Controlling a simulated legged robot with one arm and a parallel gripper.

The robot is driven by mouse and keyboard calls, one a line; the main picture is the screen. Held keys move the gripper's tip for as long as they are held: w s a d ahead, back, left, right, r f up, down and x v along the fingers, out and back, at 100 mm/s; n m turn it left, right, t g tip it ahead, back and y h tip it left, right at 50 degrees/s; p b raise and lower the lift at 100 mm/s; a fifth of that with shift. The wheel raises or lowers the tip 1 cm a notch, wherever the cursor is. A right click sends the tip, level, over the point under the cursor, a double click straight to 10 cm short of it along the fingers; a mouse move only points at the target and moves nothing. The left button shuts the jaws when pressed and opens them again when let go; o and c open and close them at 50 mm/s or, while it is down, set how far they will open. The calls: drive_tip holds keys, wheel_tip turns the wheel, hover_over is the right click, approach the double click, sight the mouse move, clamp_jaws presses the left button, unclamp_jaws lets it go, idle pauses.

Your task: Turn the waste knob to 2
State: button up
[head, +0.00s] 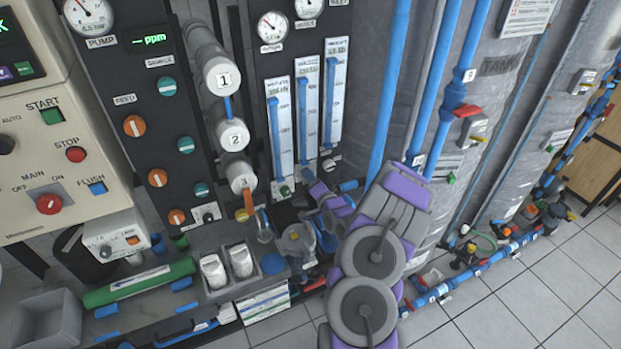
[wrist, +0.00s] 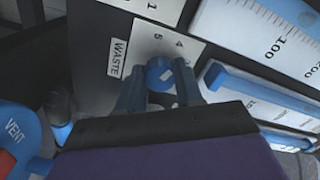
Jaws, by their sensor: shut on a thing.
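The digit that the mark points to is not clear. In the head view my purple and grey gripper (head: 329,201) reaches the panel's lower part below the flow tubes; I cannot make out the knob there.
Clear flow tubes (head: 307,120) stand just above my gripper. In the wrist view a blue VENT part (wrist: 15,125) is close at left. Blue valves and pipes (head: 297,238) crowd below. Open tiled floor (head: 540,285) is at right.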

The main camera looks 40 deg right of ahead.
drive_tip(key=shift+s+f+m+b, duration=0.15)
drive_tip(key=shift+m+b, duration=0.55)
drive_tip(key=shift+m, duration=3.5)
drive_tip(key=shift+f+m+b, duration=0.2)
drive_tip(key=shift+m+b, duration=0.5)
drive_tip(key=shift+m, duration=3.5)
drive_tip(key=o, duration=1)
drive_tip(key=shift+d, duration=0.15)
drive_tip(key=shift+o, duration=0.2)
drive_tip(key=shift+r, duration=0.15)
drive_tip(key=p+v, duration=0.2)
drive_tip(key=v, duration=1.5)
drive_tip(key=shift+p, duration=0.4)
